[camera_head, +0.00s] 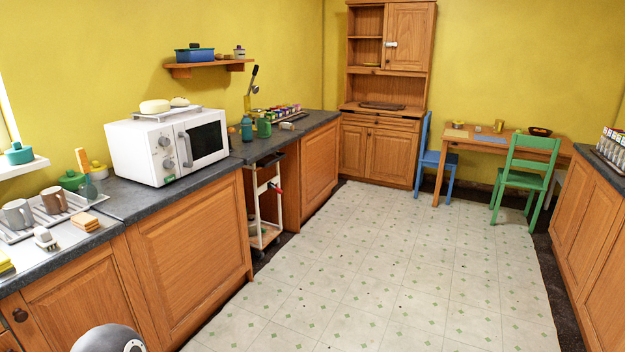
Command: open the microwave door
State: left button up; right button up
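The white microwave (140,150) stands on the dark counter at the left, under a small wall shelf. Its front faces right and toward me. Its dark-windowed door (206,141) looks shut. A grey vertical handle (186,149) is on the door's left side, next to round knobs on the front panel. Neither of my grippers shows in this view. A rounded grey part at the bottom left edge is probably mine, and no fingers show on it.
A tray with mugs (34,228) and a sponge (84,222) lie on the counter left of the microwave. A green canister (264,128) stands beyond it. A white trolley (265,205) stands under the counter. The tiled floor (400,270) is clear. A green chair (526,173) stands by the far table.

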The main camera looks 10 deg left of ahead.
aim_at(205, 142)
jog(key=u, duration=0.15)
jog(key=i, duration=1.5)
jog(key=u, duration=0.45)
jog(key=i, duration=1.9)
jog(key=u, duration=0.15)
